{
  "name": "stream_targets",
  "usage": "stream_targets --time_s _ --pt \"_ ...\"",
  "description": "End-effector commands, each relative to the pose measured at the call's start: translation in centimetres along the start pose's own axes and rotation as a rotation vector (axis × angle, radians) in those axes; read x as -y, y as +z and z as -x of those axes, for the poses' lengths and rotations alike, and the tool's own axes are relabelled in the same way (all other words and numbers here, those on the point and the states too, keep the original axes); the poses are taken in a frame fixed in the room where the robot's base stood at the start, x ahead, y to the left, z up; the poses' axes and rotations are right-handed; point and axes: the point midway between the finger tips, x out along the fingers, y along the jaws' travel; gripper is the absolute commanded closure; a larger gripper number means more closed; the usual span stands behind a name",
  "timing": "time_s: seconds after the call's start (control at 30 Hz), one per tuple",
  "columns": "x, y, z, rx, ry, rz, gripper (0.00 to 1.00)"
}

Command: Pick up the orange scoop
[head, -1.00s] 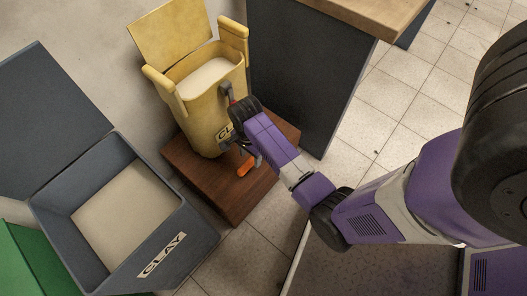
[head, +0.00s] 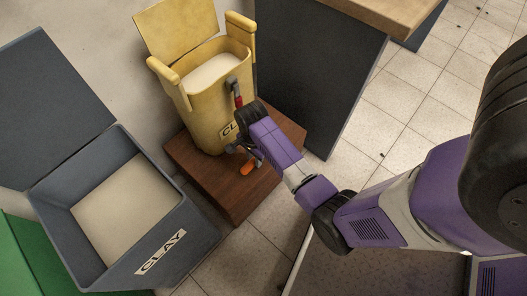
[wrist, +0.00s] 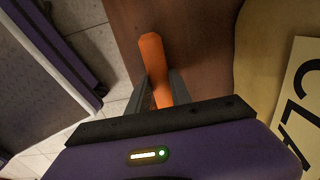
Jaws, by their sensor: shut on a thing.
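The orange scoop (head: 249,168) is low beside the yellow bin, over the brown wooden platform. Its orange handle (wrist: 153,62) stands out between my fingers in the wrist view. My gripper (head: 244,150) is shut on it; in the wrist view the two grey fingers (wrist: 160,88) lie on either side of the handle. The rest of the scoop is hidden behind my gripper. I cannot tell whether the scoop touches the platform.
The open yellow bin (head: 203,112) with pale contents stands on the wooden platform (head: 235,200), close to my gripper. A grey-and-red item (head: 237,94) is at its front. An open grey CLAY crate (head: 105,262) stands left. A dark counter (head: 310,80) is behind right.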

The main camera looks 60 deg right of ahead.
Motion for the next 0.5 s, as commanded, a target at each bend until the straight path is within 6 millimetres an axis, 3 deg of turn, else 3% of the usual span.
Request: stream_targets --time_s 0.27,0.5 --pt "0.0 0.0 1.4 0.000 -0.001 0.000 1.00" --pt "0.1 0.0 5.9 -0.001 -0.003 0.000 1.00"
